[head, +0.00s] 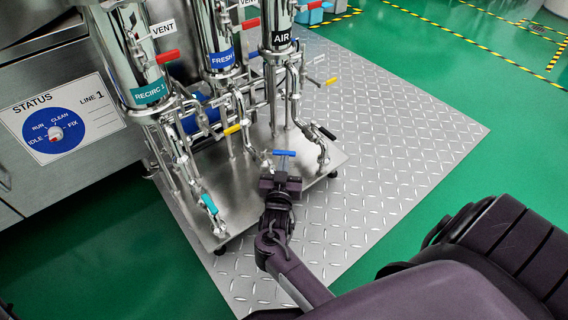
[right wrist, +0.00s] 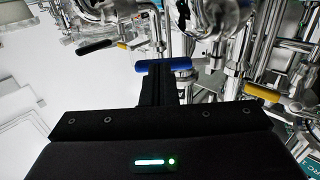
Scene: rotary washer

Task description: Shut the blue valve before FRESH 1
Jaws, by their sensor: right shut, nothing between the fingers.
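The blue valve handle (head: 284,153) is low at the front of the pipework, below the FRESH column (head: 222,60). It lies roughly left to right in the head view. My right gripper (head: 282,179) is just on the near side of it, shut and empty. In the right wrist view the blue handle (right wrist: 165,64) shows right beyond the closed fingers (right wrist: 164,86). I cannot tell whether they touch it. The fingers hide part of the valve body. My left gripper is not in view.
A black handle (head: 324,132) is to the right, a yellow one (head: 232,129) to the left, and a teal one (head: 210,204) at the front left. The RECIRC 1 (head: 150,92) and AIR (head: 281,38) columns flank FRESH. The diamond-plate floor (head: 400,130) is clear at right.

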